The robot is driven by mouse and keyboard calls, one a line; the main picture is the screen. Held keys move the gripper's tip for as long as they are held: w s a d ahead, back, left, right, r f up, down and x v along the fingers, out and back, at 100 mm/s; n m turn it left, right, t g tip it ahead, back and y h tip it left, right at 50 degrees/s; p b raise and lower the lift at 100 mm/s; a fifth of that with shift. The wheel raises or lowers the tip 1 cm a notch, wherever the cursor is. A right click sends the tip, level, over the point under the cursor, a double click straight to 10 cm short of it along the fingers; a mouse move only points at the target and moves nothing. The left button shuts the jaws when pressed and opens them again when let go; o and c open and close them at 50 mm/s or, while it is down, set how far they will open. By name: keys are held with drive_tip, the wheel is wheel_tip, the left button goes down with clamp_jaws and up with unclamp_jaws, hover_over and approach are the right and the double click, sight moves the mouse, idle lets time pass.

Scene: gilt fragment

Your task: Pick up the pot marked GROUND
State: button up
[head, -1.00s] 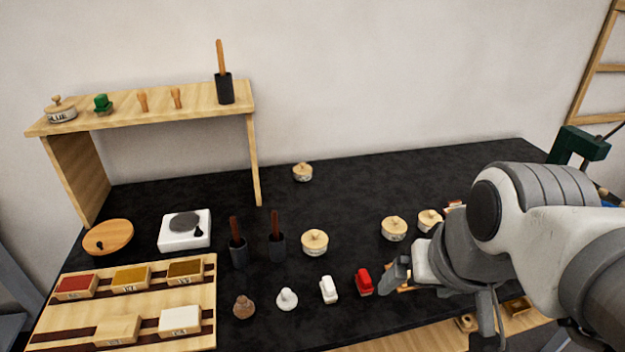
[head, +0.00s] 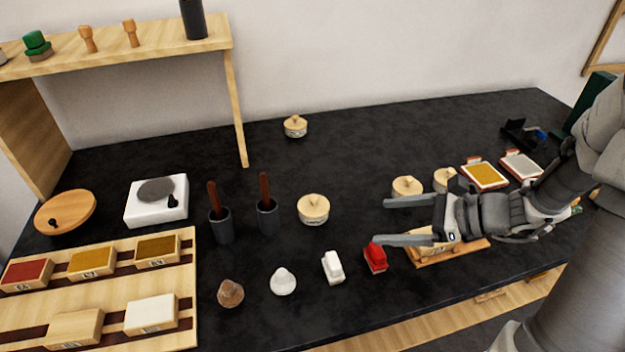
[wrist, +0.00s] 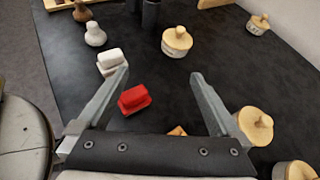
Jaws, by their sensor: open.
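Several pale lidded pots stand on the black table, with labels too small or turned to read, so I cannot tell which is marked GROUND. One pot (head: 313,208) is mid-table, one (head: 295,126) at the back, and two (head: 407,187) (head: 445,178) are beside and behind my gripper. My gripper (head: 380,222) is open and empty, pointing left above the table. In the wrist view the mid-table pot (wrist: 177,44) is beyond the fingertips and the back pot (wrist: 258,24) is farther right. Two more pots (wrist: 255,125) (wrist: 295,171) show outside the right finger.
A red block (head: 376,257) and a white block (head: 333,267) lie near the front. White (head: 283,281) and brown (head: 230,292) knobs are farther left. Two dark cups (head: 221,226) (head: 267,217) hold wooden-handled tools.

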drive_tip(key=shift+w+d+f+m+t, duration=0.7)
drive_tip(key=shift+f+m, duration=0.1)
drive_tip(key=shift+m, duration=0.2)
drive_tip(key=shift+w+a+f, duration=0.15)
drive_tip(key=shift+w+a, duration=0.05)
drive_tip(key=shift+w, duration=0.05)
drive_tip(key=b, duration=0.3)
approach(327, 214)
drive_tip(key=x, duration=0.5)
drive_tip(key=shift+w, duration=0.15)
drive_tip(key=shift+b+x, duration=0.5)
drive_tip(key=shift+x, duration=2.25)
drive_tip(key=shift+a, duration=0.1)
drive_tip(key=shift+c, duration=0.3)
clamp_jaws()
